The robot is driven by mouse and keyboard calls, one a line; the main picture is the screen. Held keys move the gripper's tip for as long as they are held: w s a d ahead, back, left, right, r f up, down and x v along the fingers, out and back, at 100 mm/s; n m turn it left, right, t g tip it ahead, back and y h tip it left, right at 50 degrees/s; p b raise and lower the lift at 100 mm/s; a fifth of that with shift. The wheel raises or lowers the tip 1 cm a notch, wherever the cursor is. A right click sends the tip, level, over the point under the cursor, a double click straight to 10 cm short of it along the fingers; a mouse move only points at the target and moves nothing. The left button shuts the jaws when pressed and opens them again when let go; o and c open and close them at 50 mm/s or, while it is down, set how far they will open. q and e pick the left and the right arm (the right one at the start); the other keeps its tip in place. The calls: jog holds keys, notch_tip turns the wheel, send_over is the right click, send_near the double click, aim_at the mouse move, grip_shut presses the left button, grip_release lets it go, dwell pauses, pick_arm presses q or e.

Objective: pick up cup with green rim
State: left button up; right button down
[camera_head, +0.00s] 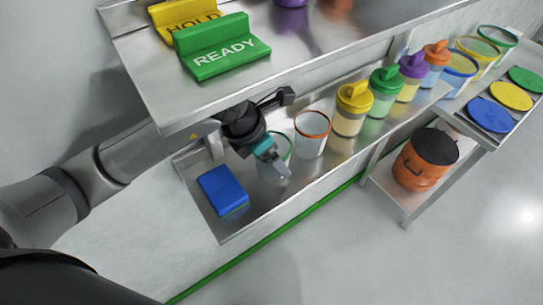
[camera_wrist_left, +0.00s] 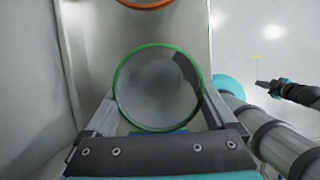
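The cup with the green rim (camera_head: 285,143) stands upright on the lower metal shelf, partly hidden behind my left gripper (camera_head: 280,172). In the left wrist view the cup (camera_wrist_left: 158,88) is seen from above. My left gripper's fingers (camera_wrist_left: 158,106) are spread wide, one on each side of the cup. The fingers look very close to its wall, but I cannot tell whether they touch it. My right gripper (camera_wrist_left: 266,85) shows small at the right of the left wrist view, away from the shelf; its fingers are too small to judge.
An orange-rimmed cup (camera_head: 311,134) stands just right of the green-rimmed one. A blue block (camera_head: 222,190) lies to the left. Yellow (camera_head: 352,108), green (camera_head: 383,91) and purple (camera_head: 411,75) lidded containers follow to the right. The upper shelf (camera_head: 165,92) overhangs my left arm.

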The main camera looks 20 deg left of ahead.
pick_arm(q)
jog(key=c, duration=0.8)
jog(key=shift+r, duration=0.1)
